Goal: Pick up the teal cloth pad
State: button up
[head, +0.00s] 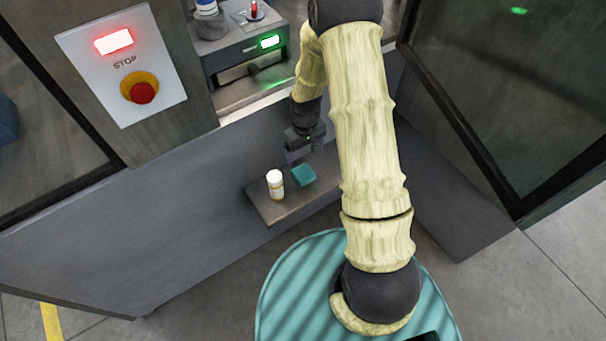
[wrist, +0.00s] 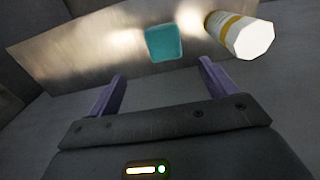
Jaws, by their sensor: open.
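The teal cloth pad (head: 303,175) lies flat on a small metal shelf (head: 268,212) that sticks out from the machine's front. In the wrist view the pad (wrist: 163,43) is a rounded teal square, ahead of the fingers and roughly centred between them. My gripper (head: 303,154) is near the pad in the head view, on its upper side. In the wrist view my gripper (wrist: 162,88) shows two purple fingers spread apart with nothing between them. The pad is apart from the fingers.
A white bottle with a yellow-banded label (head: 275,183) stands on the shelf close beside the pad; it also shows in the wrist view (wrist: 238,35). The machine's front wall (head: 150,235) rises behind the shelf. A stop button (head: 143,92) and an open dark-paned door (head: 500,100) flank the machine opening.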

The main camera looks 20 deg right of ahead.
send_over(303, 172)
jog(key=f, duration=0.6)
jog(key=shift+w+d+f, duration=0.15)
jog(key=shift+d+f, duration=0.1)
jog(key=shift+d, duration=0.05)
jog(key=shift+f, duration=0.1)
jog(key=shift+s+a+f+p, duration=0.15)
jog(key=shift+f+p, duration=0.2)
jog(key=shift+f, duration=0.9)
jog(key=shift+s+a+f+p, duration=0.15)
jog(key=shift+f+p, duration=0.15)
jog(key=shift+f, duration=0.95)
jog(key=shift+w, duration=0.1)
jog(key=c, duration=1.1)
jog(key=shift+o, duration=0.2)
jog(key=shift+r, duration=0.15)
